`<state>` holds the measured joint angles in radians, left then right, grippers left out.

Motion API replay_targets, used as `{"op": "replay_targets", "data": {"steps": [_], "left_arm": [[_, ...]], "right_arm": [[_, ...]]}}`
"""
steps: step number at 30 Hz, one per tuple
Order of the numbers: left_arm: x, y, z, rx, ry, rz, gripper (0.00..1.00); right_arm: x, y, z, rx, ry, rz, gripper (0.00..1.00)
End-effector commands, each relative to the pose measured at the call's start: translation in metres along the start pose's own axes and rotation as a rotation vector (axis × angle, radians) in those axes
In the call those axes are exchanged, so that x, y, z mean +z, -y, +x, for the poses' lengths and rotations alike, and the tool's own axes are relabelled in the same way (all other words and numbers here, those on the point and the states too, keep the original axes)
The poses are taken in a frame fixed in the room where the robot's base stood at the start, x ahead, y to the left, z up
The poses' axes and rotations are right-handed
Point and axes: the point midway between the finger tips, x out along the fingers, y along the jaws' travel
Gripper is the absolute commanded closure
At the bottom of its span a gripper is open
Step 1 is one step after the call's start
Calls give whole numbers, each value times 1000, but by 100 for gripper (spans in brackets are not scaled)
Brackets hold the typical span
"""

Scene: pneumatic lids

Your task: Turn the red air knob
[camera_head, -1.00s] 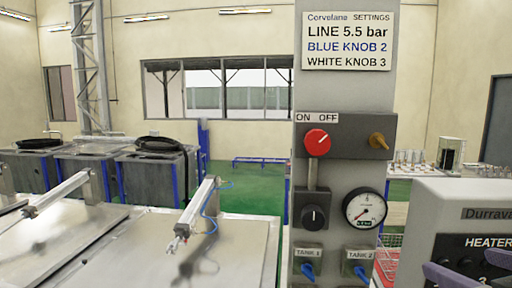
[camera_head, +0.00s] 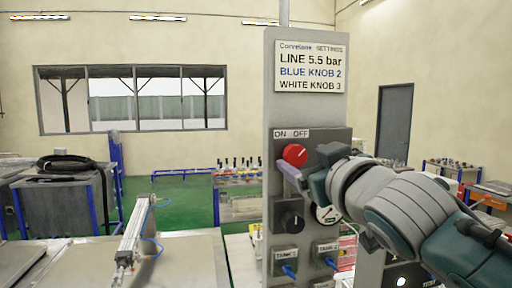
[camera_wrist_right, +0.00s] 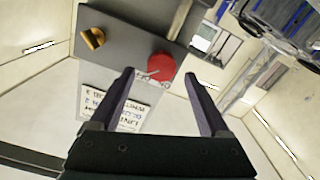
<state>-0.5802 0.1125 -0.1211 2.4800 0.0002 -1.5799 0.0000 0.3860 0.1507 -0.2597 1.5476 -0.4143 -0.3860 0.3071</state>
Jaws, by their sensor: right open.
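The red air knob (camera_head: 295,155) is on the dark plate of the grey panel post, under the ON/OFF label (camera_head: 292,133). Its white pointer slants toward the upper right, the OFF side. My right gripper (camera_head: 288,174) is open in front of the plate, just below the knob in the head view. In the right wrist view the red knob (camera_wrist_right: 160,67) shows between the two spread fingertips (camera_wrist_right: 159,75); I cannot tell whether they touch it. My arm hides the right part of the plate. My left gripper is not in view.
A black knob (camera_head: 291,216), a partly hidden gauge (camera_head: 326,214) and blue tank valves (camera_head: 289,271) sit below. A settings sign (camera_head: 310,68) is above. A brass knob (camera_wrist_right: 93,38) shows in the wrist view. A metal bench with a cylinder (camera_head: 131,234) stands at left.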

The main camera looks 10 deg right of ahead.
Motion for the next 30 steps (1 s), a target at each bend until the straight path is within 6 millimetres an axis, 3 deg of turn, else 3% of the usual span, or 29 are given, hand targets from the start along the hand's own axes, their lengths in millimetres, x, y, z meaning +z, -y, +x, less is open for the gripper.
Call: {"op": "replay_targets", "data": {"steps": [9,21,30], "left_arm": [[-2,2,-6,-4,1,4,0],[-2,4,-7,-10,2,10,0],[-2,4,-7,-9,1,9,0]], "right_arm": [[0,0,29,0,1,1,20],[0,1,33,-1,1,2,20],[0,1,33,-1,1,2,54]]}}
